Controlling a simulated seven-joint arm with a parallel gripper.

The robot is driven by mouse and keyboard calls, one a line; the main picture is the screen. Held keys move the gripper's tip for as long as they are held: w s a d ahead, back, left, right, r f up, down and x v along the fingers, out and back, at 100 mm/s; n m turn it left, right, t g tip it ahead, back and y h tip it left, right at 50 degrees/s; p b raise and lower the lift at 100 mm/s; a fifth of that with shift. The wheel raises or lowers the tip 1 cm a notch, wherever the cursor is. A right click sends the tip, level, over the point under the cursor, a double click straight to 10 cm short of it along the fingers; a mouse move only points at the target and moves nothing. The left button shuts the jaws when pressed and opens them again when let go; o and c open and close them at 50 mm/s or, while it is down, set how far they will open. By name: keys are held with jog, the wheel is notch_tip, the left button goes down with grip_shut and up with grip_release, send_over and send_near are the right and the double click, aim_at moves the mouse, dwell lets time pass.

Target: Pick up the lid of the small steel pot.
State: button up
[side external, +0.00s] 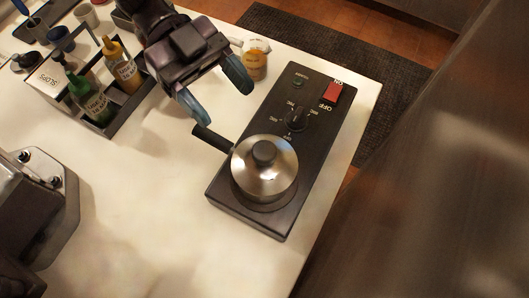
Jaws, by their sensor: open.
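The small steel pot (241,187) stands on the black hot plate at the centre of the side external view, with its black handle (211,139) pointing up and left. Its shiny steel lid (280,170) sits on top and carries a round dark knob (264,152). My gripper (221,101) is above and to the left of the pot, apart from it. Its two bluish fingers are spread wide with nothing between them. The pot's inside is hidden by the lid.
The black hot plate (262,105) has a dial (296,119) and a red switch (333,92). A dark caddy (118,113) with green and yellow bottles stands at left. The white counter (150,200) is clear in front.

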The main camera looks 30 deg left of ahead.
aim_at(262, 148)
jog(key=x, duration=1.1)
jog(key=shift+s+d+f, duration=0.15)
jog(key=c, duration=1)
